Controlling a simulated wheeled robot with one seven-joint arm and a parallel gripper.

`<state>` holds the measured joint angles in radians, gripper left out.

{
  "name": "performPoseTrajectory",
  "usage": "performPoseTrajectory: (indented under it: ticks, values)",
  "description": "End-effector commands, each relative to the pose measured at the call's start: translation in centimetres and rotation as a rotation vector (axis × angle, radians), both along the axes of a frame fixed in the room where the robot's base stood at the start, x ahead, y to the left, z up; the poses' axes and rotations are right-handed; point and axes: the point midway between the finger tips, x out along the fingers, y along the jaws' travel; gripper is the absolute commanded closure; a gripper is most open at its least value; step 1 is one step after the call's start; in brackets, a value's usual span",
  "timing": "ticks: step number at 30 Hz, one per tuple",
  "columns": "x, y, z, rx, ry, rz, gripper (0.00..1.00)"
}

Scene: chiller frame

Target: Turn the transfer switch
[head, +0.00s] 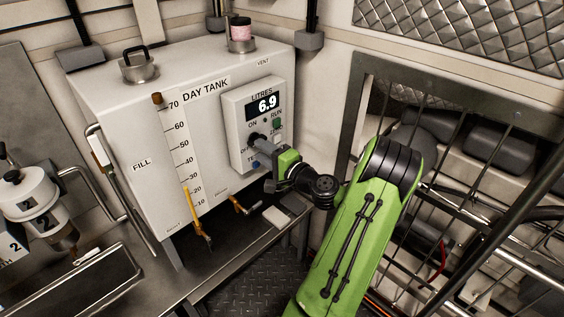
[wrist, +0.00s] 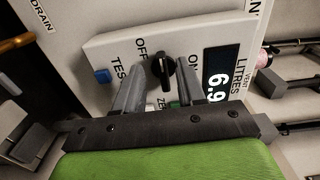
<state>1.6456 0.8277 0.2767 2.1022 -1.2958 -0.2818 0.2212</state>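The transfer switch is a black knob (wrist: 162,72) on the light control box (head: 243,150) of the day tank. In the wrist view it sits between the OFF and ON labels. My gripper (wrist: 161,78) faces the box, with one grey finger on each side of the knob. The fingers look apart, with a gap beside the knob; whether either one touches it I cannot tell. In the head view my gripper (head: 259,146) reaches the box from the right and hides most of the knob. The display (head: 264,105) reads 6.9 litres.
A blue button (wrist: 103,76) sits by the TEST label, left of the knob in the wrist view. A green button (head: 277,123) is by RUN. A barred frame (head: 440,130) stands at right, beside my arm.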

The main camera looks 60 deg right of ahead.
Motion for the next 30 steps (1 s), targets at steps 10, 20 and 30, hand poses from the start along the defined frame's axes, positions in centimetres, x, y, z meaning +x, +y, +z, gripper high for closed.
performPoseTrajectory:
  ticks: [10,20,30]
  values:
    - [-9.7,2.0,0.2,0.003,0.001,-0.007,0.61]
    - [-12.8,2.9,0.0,0.0,0.001,0.0,0.61]
    - [-12.7,2.9,0.0,-0.001,0.002,0.0,0.61]
